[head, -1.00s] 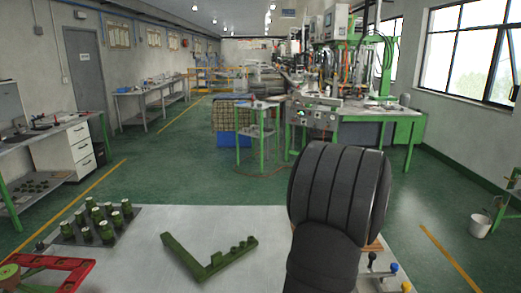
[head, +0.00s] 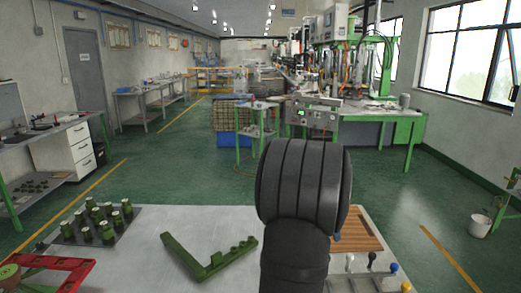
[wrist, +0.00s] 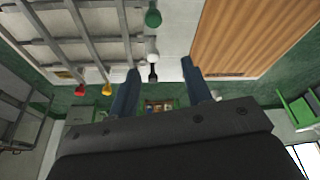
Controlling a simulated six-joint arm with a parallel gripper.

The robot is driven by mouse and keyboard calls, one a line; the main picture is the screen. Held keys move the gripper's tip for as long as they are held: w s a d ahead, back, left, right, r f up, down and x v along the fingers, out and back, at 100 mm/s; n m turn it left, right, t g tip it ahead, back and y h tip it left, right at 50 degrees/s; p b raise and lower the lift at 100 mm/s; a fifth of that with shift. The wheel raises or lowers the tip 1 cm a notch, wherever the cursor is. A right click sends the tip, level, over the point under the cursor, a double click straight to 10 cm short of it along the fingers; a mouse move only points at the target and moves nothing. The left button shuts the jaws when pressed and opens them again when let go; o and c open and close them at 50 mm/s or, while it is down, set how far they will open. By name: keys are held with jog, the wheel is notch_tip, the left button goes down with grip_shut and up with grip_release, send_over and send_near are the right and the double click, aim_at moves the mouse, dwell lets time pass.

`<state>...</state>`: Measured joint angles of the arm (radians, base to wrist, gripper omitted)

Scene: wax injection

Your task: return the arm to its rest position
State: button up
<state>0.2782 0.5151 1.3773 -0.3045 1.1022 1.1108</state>
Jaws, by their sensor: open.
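My gripper (wrist: 160,68) shows in the wrist view as two blue fingers spread apart, with nothing between them. In the head view my dark arm stands in front of the white table and hides most of the gripper; a small blue bit shows at the arm's right edge. In the wrist view a ribbed wooden board (wrist: 255,35) lies right of the fingers and a grey metal frame (wrist: 75,30) lies left. The wooden board also shows in the head view (head: 360,232), right of my arm.
A green L-shaped piece (head: 210,262) lies on the white table (head: 155,222). A dark plate (head: 75,240) holds several green cylinders at left, near a red frame (head: 65,275). Coloured knobs, one blue (head: 393,267), stand at the right front. Bare tabletop surrounds the green piece.

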jog(key=shift+s+a+m+g+h, duration=0.25)
jog(key=shift+a+m, duration=0.6)
jog(key=shift+a, duration=0.35)
jog(key=shift+s+a+m+g+h, duration=0.1)
jog(key=shift+a+m+g+h, duration=0.15)
jog(key=shift+a+m, duration=0.8)
jog(key=shift+a, duration=0.15)
jog(key=shift+n, duration=0.3)
jog(key=w+d+n+t+y, duration=0.1)
jog(key=d+n+t, duration=0.1)
jog(key=d+n, duration=0.4)
jog(key=shift+d+r, duration=0.25)
jog(key=shift+d, duration=1.65)
